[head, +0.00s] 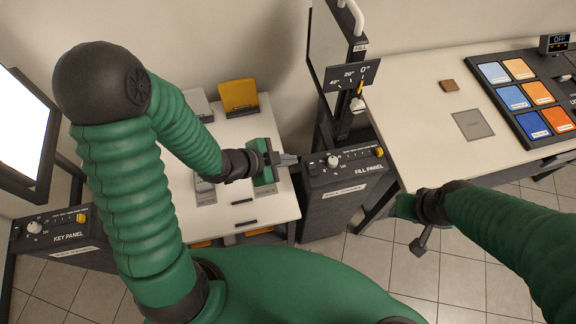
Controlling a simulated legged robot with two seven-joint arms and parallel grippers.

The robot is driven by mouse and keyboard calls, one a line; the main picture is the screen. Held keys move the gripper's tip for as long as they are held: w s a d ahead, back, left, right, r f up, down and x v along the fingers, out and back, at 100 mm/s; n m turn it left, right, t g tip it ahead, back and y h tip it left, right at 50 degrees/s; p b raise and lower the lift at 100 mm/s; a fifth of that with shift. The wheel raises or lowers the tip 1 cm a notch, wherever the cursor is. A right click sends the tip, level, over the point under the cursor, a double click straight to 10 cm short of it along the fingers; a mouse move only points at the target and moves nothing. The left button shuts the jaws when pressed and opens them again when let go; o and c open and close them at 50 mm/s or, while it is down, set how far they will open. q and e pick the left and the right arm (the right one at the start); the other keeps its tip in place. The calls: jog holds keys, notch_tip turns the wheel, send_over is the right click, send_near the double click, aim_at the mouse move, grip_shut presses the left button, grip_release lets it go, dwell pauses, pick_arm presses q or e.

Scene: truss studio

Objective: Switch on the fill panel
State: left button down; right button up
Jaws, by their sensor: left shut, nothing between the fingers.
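The fill panel's dark control box (345,183) stands right of centre in the head view, with "FILL PANEL" lettering on its top. It carries a white-topped knob (333,161) with scale marks to its right and a yellow control (379,152) at the right end.
A lit key panel (22,130) and its control box (62,235) stand at the left. A white cart (275,205) is under my left forearm. A tilt dial (350,76) sits above the fill box. The right table (420,90) holds colour swatches (520,95) and an "OFF" display (557,42).

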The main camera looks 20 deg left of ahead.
pick_arm(q)
jog(key=b, duration=0.1)
send_over(314, 165)
jog(key=s+a, duration=0.2)
notch_tip(314, 165, down, 6)
jog(key=shift+w+a+f, duration=0.15)
jog(key=shift+a+f, duration=0.05)
jog(key=shift+f, duration=0.35)
jog(key=shift+w+a+f, duration=0.15)
jog(key=shift+a+f, duration=0.05)
jog(key=shift+f, duration=0.35)
jog(key=shift+a+f, duration=0.25)
jog(key=shift+f, duration=0.15)
pick_arm(e)
jog(key=shift+s+x, duration=0.25)
jog(key=shift+x, duration=0.85)
jog(key=shift+f, duration=0.1)
